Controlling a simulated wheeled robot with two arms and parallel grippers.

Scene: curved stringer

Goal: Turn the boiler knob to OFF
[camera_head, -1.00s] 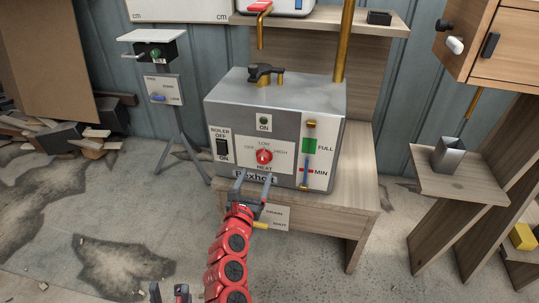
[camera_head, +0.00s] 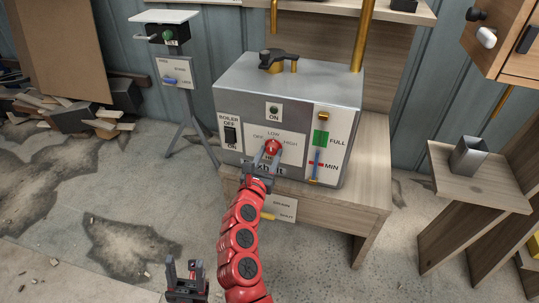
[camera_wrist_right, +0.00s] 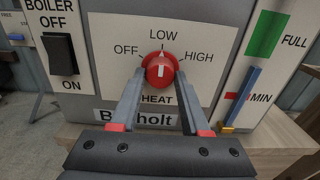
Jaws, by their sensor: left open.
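The boiler knob (camera_head: 272,147) is round and red, on the front panel of the grey boiler (camera_head: 240,80). In the right wrist view the knob (camera_wrist_right: 160,70) has a white mark pointing up towards LOW, between OFF at left and HIGH at right. My right gripper (camera_head: 268,157) is in front of the panel, its open fingers at either side of the knob; I cannot tell whether they touch it. It also shows in the right wrist view (camera_wrist_right: 161,78). My left gripper (camera_head: 183,268) is open and empty, low in the head view, away from the boiler.
A black BOILER OFF/ON switch (camera_head: 231,135) is left of the knob; a gauge with a blue bar (camera_head: 316,163) is at right. The boiler stands on a wooden bench (camera_head: 360,190). A stand with a switch box (camera_head: 178,75) is further left. The floor in front is mostly open.

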